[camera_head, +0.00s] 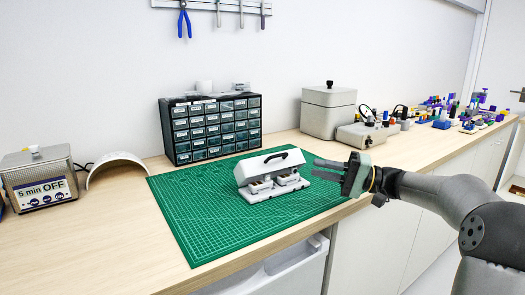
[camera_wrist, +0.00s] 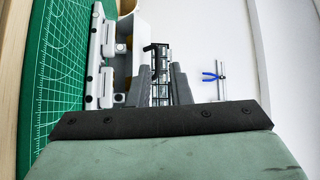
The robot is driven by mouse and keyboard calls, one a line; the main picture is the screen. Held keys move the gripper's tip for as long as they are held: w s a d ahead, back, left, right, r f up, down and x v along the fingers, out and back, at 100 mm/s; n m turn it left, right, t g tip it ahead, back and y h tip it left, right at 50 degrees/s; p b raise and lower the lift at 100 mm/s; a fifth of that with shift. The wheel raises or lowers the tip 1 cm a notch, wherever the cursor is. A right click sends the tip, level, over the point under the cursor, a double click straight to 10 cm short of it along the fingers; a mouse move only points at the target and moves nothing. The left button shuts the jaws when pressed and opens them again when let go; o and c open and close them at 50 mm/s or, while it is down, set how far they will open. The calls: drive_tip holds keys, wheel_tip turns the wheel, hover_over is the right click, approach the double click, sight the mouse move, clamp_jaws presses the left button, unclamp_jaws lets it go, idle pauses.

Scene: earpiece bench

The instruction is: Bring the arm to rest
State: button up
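My gripper (camera_head: 316,168) is in the air over the right part of the green cutting mat (camera_head: 190,215), pointing left. Its two fingers are apart with nothing seen between them; the gap also shows in the wrist view (camera_wrist: 160,78). A white case (camera_head: 262,192) with a raised lid and a dark handle stands on the mat, just left of the fingertips. Small compartments show in its front. In the wrist view, turned sideways, the case (camera_wrist: 108,52) lies ahead of the fingers, partly hidden by them. I see no contact between gripper and case.
A dark drawer cabinet (camera_head: 212,130) stands behind the mat. A timer box (camera_head: 40,180) and a white arch (camera_head: 117,162) are at the left. A grey box (camera_head: 327,112) and small coloured items (camera_head: 440,115) line the back right. Pliers (camera_head: 184,22) hang on the wall.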

drive_tip(key=s+a+r+g+h+p, duration=0.2)
drive_tip(key=s+a+r+h+p, duration=0.15)
drive_tip(key=s+a+p, duration=0.3)
drive_tip(key=s+a+r+g+h+p, duration=0.2)
drive_tip(key=s+a+r+h+p, duration=0.1)
drive_tip(key=s+a+h+p, duration=0.35)
drive_tip(key=s+d+r+h+p, duration=0.2)
drive_tip(key=s+r+h+p, duration=0.1)
drive_tip(key=s+p, duration=0.4)
drive_tip(key=s+d+r+h+p, duration=0.3)
drive_tip(key=s+p, duration=0.4)
drive_tip(key=s+d+r+n+h+p, duration=0.1)
drive_tip(key=s+d+r+h+p, duration=0.1)
drive_tip(key=s+p, duration=0.5)
drive_tip(key=shift+d+r+h+p, duration=0.4)
drive_tip(key=shift+d+r, duration=0.15)
drive_tip(key=shift+r, duration=0.35)
